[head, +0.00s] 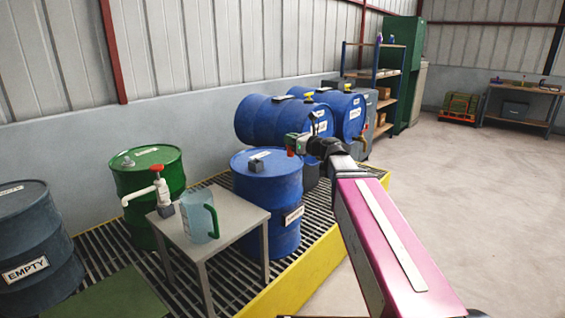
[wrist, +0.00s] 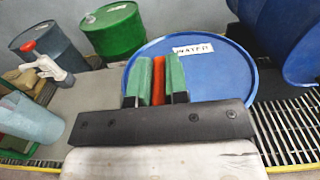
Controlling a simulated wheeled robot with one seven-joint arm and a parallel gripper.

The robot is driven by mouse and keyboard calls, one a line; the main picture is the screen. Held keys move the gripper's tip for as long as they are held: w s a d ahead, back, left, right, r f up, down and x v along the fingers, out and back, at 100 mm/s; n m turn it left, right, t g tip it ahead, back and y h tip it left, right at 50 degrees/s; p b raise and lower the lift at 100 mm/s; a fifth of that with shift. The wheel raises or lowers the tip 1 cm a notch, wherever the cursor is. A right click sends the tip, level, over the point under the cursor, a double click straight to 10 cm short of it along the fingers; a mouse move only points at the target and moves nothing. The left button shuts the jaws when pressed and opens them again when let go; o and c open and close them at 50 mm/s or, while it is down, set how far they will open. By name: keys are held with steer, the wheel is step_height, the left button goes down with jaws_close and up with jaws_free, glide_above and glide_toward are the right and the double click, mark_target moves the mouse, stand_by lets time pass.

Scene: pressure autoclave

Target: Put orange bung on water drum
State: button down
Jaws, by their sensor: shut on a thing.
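The water drum (head: 267,205) is blue and stands upright on a grated platform. Its lid (wrist: 225,75) carries a WATER label in the wrist view. My gripper (head: 293,145) is raised near the drum's far right rim in the head view. Its green-padded fingers (wrist: 158,82) are shut on the orange bung (wrist: 158,78), which overlaps the drum lid in the wrist view. The bung also shows as a small red-orange patch in the head view (head: 290,152). I cannot tell the gap between bung and lid. The drum's opening is not visible.
A small table (head: 228,222) with a jug (head: 197,218) and a red-topped pump (head: 160,190) stands left of the drum. A green drum (head: 143,175) and an EMPTY drum (head: 30,235) are farther left. Blue drums lie sideways behind (head: 270,120). Floor at right is open.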

steer(key=a+r, duration=0.3)
steer(key=shift+w+d+f, duration=0.2)
steer(key=shift+w+f, duration=1.6)
steer(key=shift+w, duration=0.15)
steer(key=shift+w+d+f, duration=0.25)
steer(key=shift+w+f, duration=1.55)
steer(key=shift+w, duration=0.2)
steer(key=shift+w+d+f, duration=0.2)
steer(key=shift+w+f, duration=1.6)
steer(key=shift+w, duration=0.15)
steer(key=shift+f, duration=0.15)
steer(key=c, duration=1.1)
jaws_free()
